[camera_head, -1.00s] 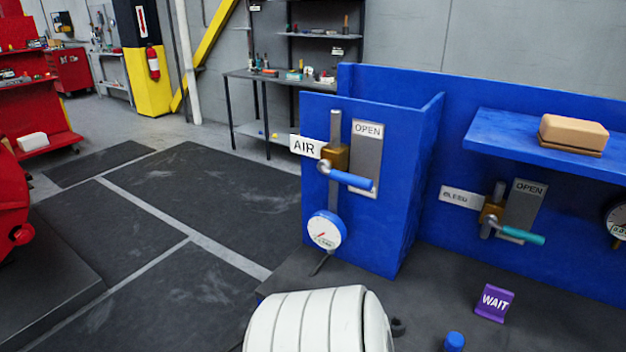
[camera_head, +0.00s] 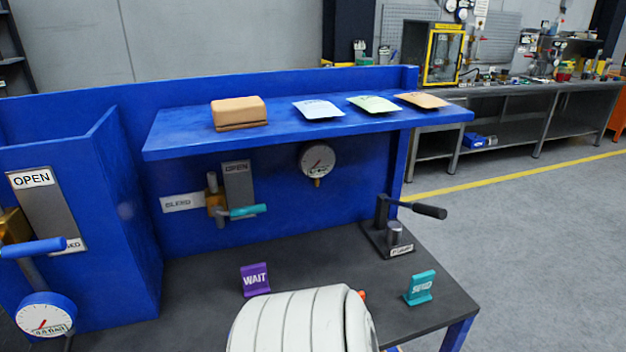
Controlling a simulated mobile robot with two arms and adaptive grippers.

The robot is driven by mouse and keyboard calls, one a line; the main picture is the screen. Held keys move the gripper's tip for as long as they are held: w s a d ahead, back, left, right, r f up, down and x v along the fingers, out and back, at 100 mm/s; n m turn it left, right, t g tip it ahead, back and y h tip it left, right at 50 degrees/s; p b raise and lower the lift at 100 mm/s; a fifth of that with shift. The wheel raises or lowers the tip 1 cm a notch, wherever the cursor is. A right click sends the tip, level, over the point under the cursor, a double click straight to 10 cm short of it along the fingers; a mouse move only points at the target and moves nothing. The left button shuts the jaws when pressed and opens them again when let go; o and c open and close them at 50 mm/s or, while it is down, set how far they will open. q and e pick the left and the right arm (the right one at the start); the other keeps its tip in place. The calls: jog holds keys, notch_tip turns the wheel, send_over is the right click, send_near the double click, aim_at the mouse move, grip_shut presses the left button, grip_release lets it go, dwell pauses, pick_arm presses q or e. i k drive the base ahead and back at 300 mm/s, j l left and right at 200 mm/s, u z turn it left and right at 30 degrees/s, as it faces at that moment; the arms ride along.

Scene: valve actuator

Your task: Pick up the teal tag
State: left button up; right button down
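The teal tag (camera_head: 420,287) stands upright on the dark bench top near its right front edge, with pale lettering too blurred to read surely. A purple tag (camera_head: 255,280) marked WAIT stands on the bench to its left. Neither of my grippers is in view. A white ribbed rounded shape, probably part of my own body, covers the bottom middle of the view and hides the bench front there.
The blue panel carries an AIR-side blue lever (camera_head: 34,248), a BLEED valve with teal lever (camera_head: 247,211) and a gauge (camera_head: 317,160). A black-handled pump (camera_head: 388,233) stands behind the teal tag. The shelf (camera_head: 180,139) overhead holds a tan block (camera_head: 239,113) and several packets.

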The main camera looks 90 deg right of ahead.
aim_at(420, 286)
jog(key=z, duration=3.5)
jog(key=l, duration=0.5)
